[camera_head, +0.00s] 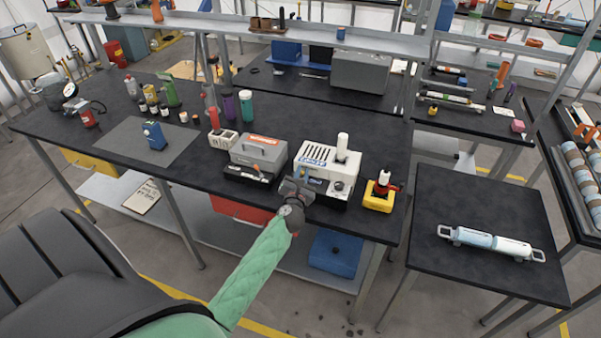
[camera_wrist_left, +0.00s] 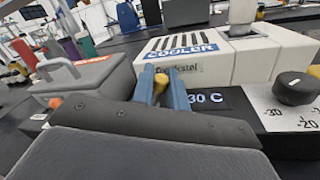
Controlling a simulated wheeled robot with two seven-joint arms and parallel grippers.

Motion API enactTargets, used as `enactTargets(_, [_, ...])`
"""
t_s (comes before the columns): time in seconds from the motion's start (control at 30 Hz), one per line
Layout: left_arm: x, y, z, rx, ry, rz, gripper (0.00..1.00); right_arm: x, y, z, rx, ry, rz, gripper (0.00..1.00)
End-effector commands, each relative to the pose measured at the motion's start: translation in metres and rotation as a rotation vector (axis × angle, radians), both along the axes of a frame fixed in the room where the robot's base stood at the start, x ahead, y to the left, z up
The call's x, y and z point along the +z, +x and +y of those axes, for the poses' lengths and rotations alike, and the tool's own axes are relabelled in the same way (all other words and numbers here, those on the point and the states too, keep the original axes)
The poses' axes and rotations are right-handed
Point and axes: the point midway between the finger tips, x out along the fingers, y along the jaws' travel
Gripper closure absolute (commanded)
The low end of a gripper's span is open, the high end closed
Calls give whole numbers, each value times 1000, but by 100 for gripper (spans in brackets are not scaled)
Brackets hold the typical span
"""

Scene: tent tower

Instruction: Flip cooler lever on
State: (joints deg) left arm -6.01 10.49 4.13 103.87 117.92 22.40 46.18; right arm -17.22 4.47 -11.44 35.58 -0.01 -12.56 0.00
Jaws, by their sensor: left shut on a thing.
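The cooler (camera_head: 328,169) is a white box with vent slots on the bench, and its blue "COOLER" label shows in both views. My left gripper (camera_head: 299,182) is at its front left side. In the left wrist view the blue fingers (camera_wrist_left: 170,92) are shut on a small yellow lever tip (camera_wrist_left: 161,83) at the cooler's front. The lever's base is hidden behind the fingers and wrist. A display (camera_wrist_left: 205,98) reading "30 C" and a black knob (camera_wrist_left: 295,88) with a temperature scale are to the right of the fingers. My right gripper does not show.
A grey lidded box (camera_head: 258,152) stands close to the left of the cooler. A yellow-based device (camera_head: 379,195) stands to its right. A side table (camera_head: 480,215) holds a light blue and white cylinder (camera_head: 490,243). Bottles (camera_head: 246,106) stand behind the grey box.

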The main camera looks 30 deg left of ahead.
Motion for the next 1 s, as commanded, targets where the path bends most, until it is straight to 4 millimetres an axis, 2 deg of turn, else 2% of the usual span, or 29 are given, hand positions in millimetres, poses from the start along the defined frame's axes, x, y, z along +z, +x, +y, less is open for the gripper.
enactTargets(0.37, [-1,0,-1,-1,28,6,100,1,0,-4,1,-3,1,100])
enactTargets(0.4, [-1,0,-1,-1,28,7,77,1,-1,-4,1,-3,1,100])
enactTargets(0.47, [-1,0,-1,-1,28,6,67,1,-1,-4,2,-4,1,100])
enactTargets(0.77, [-1,-1,-1,-1,28,6,67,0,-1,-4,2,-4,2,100])
enactTargets(1.0, [-5,-23,-11,-1,29,7,67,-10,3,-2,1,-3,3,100])
